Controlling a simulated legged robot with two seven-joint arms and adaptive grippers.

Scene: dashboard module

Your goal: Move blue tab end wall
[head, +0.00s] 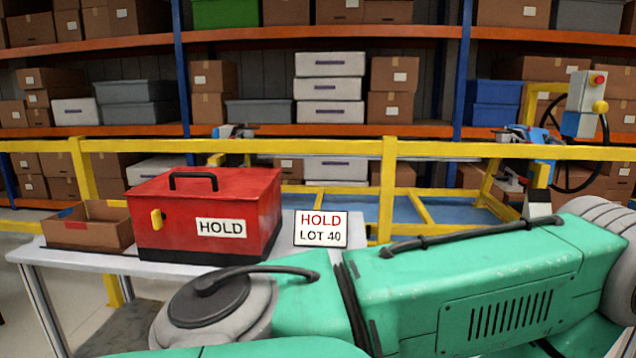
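A white sign (320,229) reading HOLD LOT 40 stands right of the box. Neither of my grippers shows.
A large green casing with black handles fills the lower right and covers part of the table. Yellow rails (300,147) run behind the table. A steering wheel (577,140) and control box (584,92) stand at the right. Shelves (330,132) of boxes fill the back.

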